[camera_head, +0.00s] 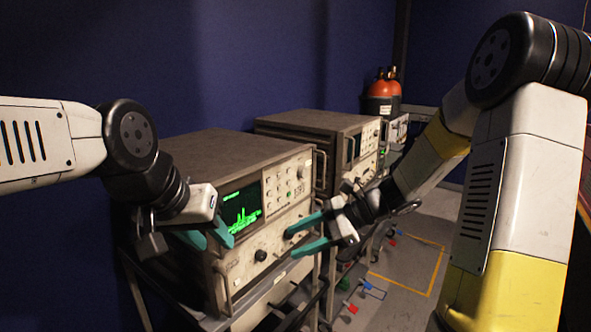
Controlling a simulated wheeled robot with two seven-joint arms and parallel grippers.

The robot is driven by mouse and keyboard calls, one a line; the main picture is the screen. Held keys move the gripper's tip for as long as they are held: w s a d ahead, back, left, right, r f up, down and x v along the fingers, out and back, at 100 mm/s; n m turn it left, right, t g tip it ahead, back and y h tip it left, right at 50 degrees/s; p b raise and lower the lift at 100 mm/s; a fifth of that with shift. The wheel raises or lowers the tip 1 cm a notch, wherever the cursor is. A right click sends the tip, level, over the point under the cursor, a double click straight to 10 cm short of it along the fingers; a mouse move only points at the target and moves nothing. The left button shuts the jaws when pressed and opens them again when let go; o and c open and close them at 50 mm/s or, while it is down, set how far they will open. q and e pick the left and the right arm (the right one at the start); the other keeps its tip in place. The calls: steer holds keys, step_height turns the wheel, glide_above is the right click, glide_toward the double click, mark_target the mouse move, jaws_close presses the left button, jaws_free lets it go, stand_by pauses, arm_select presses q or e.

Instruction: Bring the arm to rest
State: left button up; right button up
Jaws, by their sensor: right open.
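My right arm (520,170) comes in from the right and reaches down to the left. Its right gripper (291,244) has teal fingers spread apart, pointing left at the front panel of the near instrument (235,148). The fingertips look close to a dark knob on that panel; I cannot tell whether they touch it. Nothing shows between them. My left arm (40,140) comes in from the left. Its left gripper (213,242) hangs in front of the left side of the same instrument, with its teal fingers apart and no object visible between them.
The near instrument has a lit green screen (241,207) and stands on a dark cart (190,318). A second instrument (315,122) stands behind it. A red-topped container (384,88) is at the back. Floor (415,262) with yellow tape lines shows between the carts and my right arm.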

steer(key=s+d+r+n+t+h, duration=0.5)
steer(key=s+d+r+n+h, duration=0.4)
steer(key=s+d+r+n, duration=0.2)
steer(key=s+d+n, duration=0.2)
steer(key=s+n, duration=0.2)
steer(key=shift+s+h, duration=0.25)
steer(key=shift+h, duration=0.15)
steer(key=shift+a, duration=0.1)
